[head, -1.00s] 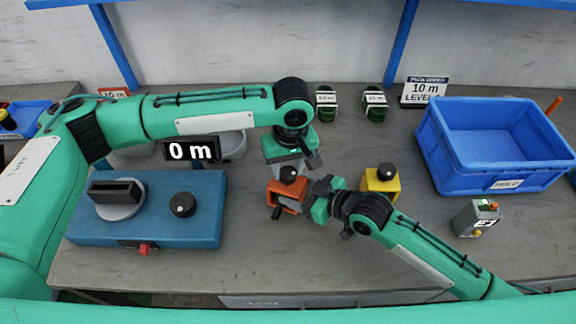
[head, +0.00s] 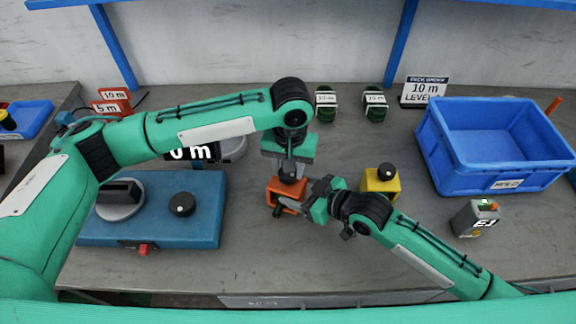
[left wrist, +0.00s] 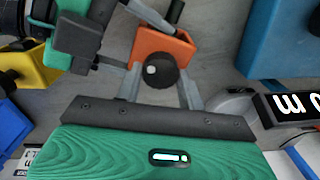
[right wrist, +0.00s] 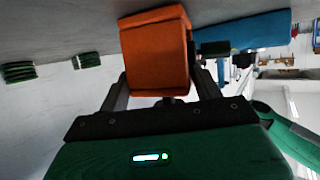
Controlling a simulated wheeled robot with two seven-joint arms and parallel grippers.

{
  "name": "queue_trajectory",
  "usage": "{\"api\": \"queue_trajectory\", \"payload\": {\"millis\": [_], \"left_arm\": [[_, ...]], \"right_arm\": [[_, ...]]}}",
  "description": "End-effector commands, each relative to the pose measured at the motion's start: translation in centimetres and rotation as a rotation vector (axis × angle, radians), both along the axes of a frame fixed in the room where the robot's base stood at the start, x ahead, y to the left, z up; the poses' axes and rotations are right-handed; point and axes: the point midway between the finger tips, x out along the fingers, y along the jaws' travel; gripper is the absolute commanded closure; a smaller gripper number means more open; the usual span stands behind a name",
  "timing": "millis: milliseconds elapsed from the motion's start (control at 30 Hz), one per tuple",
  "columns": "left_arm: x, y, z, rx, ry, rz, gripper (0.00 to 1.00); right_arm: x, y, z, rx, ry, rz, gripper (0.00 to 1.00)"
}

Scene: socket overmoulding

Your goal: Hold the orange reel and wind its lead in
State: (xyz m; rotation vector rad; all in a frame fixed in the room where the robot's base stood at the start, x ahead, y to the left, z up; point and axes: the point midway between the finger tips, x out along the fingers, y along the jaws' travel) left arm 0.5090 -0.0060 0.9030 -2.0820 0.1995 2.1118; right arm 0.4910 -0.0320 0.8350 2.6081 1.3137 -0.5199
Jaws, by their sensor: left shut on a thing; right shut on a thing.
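The orange reel (head: 284,194) is a small orange box with a black knob (left wrist: 161,72) on top, near the middle of the bench. It also shows large in the right wrist view (right wrist: 156,58). My right gripper (head: 312,205) comes from the right and is shut on the reel's body, one finger on each side. My left gripper (head: 291,168) points down from above and is shut on the black knob. A dark crank-like part (head: 279,211) sticks out at the reel's front. I cannot make out the lead.
A yellow box with a black knob (head: 381,180) stands close right of the reel. A blue machine (head: 205,215) is at left, beside a partly hidden "0 m" display (head: 190,152). A blue crate (head: 455,160) and grey device (head: 474,219) are right. Green coils (head: 326,103) lie behind.

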Motion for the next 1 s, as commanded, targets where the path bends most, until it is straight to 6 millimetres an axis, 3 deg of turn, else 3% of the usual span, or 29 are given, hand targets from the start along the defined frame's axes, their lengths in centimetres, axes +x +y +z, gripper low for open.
{"api": "queue_trajectory", "payload": {"millis": [400,967,1000], "left_arm": [[-0.05,-0.07,0.05,-0.009,0.007,-0.198,0.84],[-0.06,-0.08,0.05,-0.009,0.008,-0.228,0.84],[-0.06,-0.07,0.05,-0.009,0.008,-0.228,0.53]], "right_arm": [[0.03,-0.01,0.06,0.0,-0.002,-0.001,0.56],[0.04,-0.01,0.03,0.0,-0.002,-0.001,0.56],[0.04,-0.01,0.03,-0.001,-0.001,-0.001,0.56]]}}
